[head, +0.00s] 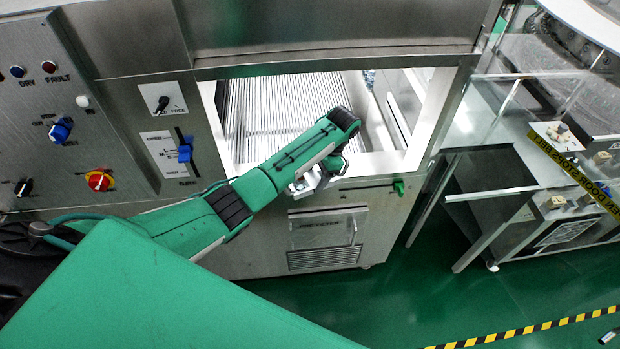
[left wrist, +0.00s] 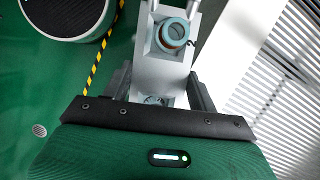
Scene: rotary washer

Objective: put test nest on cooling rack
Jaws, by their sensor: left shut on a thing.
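My left gripper (left wrist: 160,92) is shut on the test nest (left wrist: 168,55), a pale grey metal block with a teal and brown ring on top. In the head view the left gripper (head: 322,178) hangs at the front lip of the washer opening, and the nest (head: 303,187) shows as a small pale piece partly hidden under the wrist. A metal rack (head: 545,225) with flat shelves stands at the right; I cannot tell for certain whether it is the cooling rack. My right gripper is not seen.
The washer opening holds a ribbed bed (head: 285,105). A control panel (head: 75,120) with knobs is at left. Small pale blocks (head: 557,132) sit on the right-hand equipment. Green floor (head: 405,290) with yellow-black tape (head: 525,330) is free in front.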

